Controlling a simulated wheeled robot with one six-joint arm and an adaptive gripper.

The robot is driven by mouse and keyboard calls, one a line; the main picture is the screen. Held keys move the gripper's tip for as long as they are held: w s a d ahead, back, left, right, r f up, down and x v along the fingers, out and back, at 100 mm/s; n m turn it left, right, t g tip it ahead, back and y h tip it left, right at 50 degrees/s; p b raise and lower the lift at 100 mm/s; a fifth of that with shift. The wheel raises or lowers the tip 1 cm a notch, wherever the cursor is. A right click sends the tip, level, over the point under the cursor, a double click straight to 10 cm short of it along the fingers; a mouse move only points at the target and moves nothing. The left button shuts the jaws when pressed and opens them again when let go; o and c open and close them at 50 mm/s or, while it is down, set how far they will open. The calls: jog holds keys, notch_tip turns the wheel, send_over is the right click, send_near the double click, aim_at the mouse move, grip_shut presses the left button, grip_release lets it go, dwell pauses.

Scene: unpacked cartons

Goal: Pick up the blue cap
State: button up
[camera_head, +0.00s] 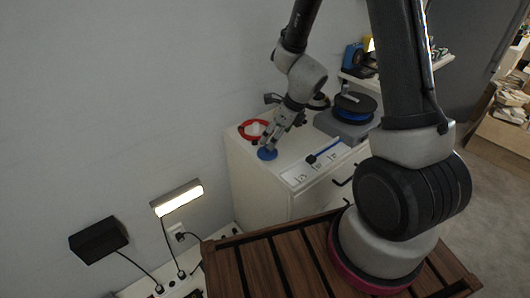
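The blue cap (267,154) is a small round disc near the left front edge of the white cabinet top (297,147). My gripper (268,146) points down right over the cap, and its fingertips are at or very near the cap's upper side. The fingers partly cover the cap. At this size I cannot tell whether they touch it or how far apart they are.
A red ring (247,130) lies just behind the cap. A blue-handled tool (324,152) and a pale strip with small items lie to the right. A spool (354,107) sits on a grey box behind. A lit lamp (177,197) is at the wall, lower left.

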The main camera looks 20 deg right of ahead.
aim_at(267, 151)
jog(key=x, duration=0.7)
jog(key=shift+a+f, duration=0.2)
jog(key=shift+f, duration=0.05)
jog(key=c, duration=0.9)
